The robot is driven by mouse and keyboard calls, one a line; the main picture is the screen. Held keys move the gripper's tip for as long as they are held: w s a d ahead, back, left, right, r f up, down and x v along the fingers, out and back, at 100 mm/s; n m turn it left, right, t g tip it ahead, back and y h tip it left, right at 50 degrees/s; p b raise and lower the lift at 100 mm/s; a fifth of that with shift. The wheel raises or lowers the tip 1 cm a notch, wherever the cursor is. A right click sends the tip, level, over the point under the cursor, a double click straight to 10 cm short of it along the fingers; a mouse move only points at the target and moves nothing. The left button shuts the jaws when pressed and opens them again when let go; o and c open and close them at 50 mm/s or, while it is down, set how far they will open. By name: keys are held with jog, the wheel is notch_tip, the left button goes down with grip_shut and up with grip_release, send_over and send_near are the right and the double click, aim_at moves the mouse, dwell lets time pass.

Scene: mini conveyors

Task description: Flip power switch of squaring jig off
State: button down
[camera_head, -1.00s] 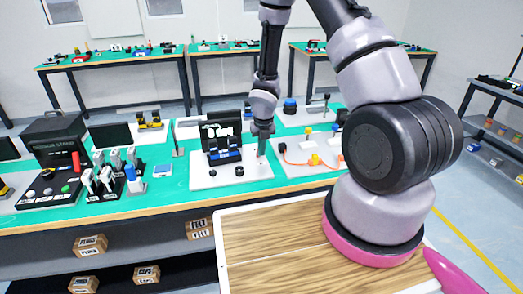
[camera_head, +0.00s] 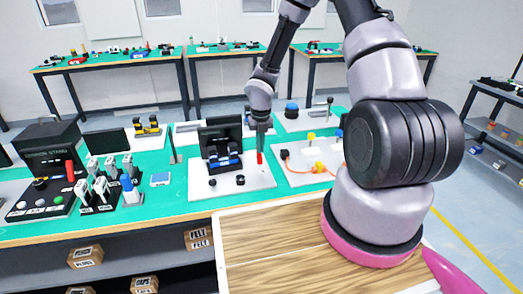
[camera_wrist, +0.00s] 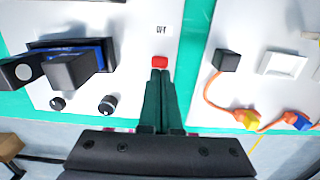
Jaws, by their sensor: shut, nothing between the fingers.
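The squaring jig is a white plate (camera_head: 238,189) in the head view, with a dark upright panel (camera_head: 220,131), dark and blue blocks and two black knobs. Its plate also shows in the wrist view (camera_wrist: 132,75). A small red switch (camera_wrist: 160,62) sits near the plate's right edge, with a small label that seems to read OFF (camera_wrist: 162,29) beyond it. It shows as a red spot in the head view (camera_head: 259,158). My gripper (camera_wrist: 160,74) is shut and empty, its fingertips right at the near side of the switch; contact cannot be told.
Right of the jig is another white plate (camera_head: 300,175) with an orange cable and yellow and blue plugs. Left are a blue-topped device (camera_head: 160,179), rows of grey-white switches and a black box (camera_head: 50,148). The green bench top has narrow gaps between plates.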

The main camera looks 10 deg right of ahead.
jog(key=shift+w+r, duration=0.15)
jog(key=shift+w, duration=0.05)
jog(key=shift+r, duration=0.65)
jog(key=shift+s, duration=0.1)
